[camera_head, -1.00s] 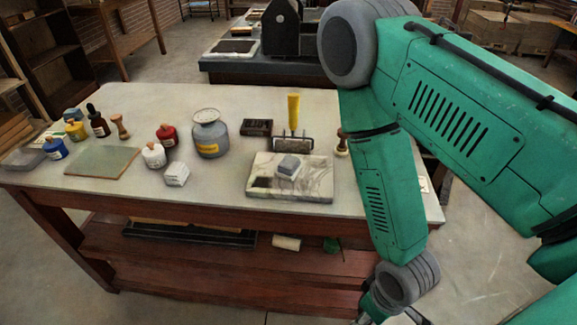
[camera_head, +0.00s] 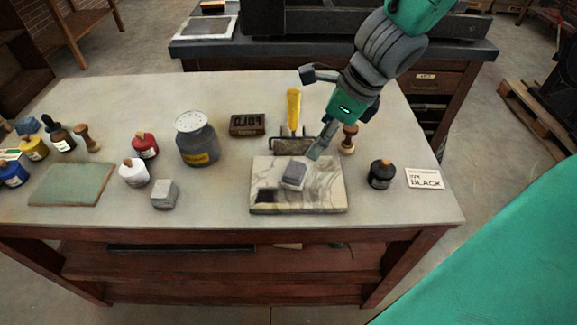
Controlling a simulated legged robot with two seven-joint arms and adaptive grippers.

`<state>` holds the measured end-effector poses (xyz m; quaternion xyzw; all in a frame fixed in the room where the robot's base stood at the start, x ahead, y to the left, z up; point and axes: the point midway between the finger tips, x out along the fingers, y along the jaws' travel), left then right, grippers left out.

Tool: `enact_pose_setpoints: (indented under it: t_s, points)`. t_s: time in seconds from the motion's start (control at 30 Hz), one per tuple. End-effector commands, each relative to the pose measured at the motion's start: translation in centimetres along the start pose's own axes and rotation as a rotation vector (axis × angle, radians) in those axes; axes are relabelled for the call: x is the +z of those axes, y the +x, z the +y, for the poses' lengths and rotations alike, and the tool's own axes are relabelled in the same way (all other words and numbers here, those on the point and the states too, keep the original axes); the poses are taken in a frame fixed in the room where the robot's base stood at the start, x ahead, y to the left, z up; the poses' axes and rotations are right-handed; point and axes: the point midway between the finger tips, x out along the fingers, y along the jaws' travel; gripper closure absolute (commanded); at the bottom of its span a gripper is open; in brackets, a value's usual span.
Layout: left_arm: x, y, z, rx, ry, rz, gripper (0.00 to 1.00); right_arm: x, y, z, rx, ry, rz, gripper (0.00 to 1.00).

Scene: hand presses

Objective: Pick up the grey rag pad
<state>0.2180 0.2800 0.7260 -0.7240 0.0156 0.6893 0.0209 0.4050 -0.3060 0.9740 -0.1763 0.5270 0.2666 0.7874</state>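A small grey-blue pad (camera_head: 294,175) lies on the marble slab (camera_head: 330,198) near the table's front edge. A lighter grey block-like pad (camera_head: 165,194) lies on the bare table to the left of the slab. I cannot tell for certain from its look which one is the rag pad. My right gripper (camera_head: 311,114) reaches in from the upper right with its fingers spread wide and nothing between them. Its lower finger points down close above the slab, just right of the grey-blue pad, with no clear contact. My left gripper is out of view.
A yellow-handled roller (camera_head: 293,112) stands behind the slab, with a wooden-handled tool (camera_head: 348,138) beside it. A black bottle (camera_head: 381,175) and a label card (camera_head: 424,178) are to the right. A grey can (camera_head: 196,140) and several small bottles stand left.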

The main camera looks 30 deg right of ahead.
Motion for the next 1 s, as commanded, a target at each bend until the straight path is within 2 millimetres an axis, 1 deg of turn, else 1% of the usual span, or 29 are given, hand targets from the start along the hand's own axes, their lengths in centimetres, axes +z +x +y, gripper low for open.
enact_pose_setpoints:
  t_s: [0.3, 0.4, 0.63, 0.83, 0.9, 1.0]
  points:
    - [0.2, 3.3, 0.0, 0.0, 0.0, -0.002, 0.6, -0.2, 6.3, 0.0, 0.005, -0.006, 0.0, 0.22]
    - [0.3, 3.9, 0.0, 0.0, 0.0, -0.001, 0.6, -0.1, 7.7, 0.0, 0.004, -0.007, 0.001, 0.22]
    - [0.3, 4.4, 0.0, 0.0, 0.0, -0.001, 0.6, -0.1, 9.1, 0.1, 0.004, -0.006, 0.0, 0.22]
    - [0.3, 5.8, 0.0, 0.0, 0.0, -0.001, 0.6, -0.3, 12.3, 0.5, 0.005, -0.003, 0.0, 0.22]
    - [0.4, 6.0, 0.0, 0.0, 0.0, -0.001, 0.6, -0.3, 13.1, 0.4, 0.003, -0.005, 0.002, 0.22]
    - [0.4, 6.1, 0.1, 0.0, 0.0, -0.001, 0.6, -0.2, 13.6, 0.4, 0.002, -0.005, 0.001, 0.22]
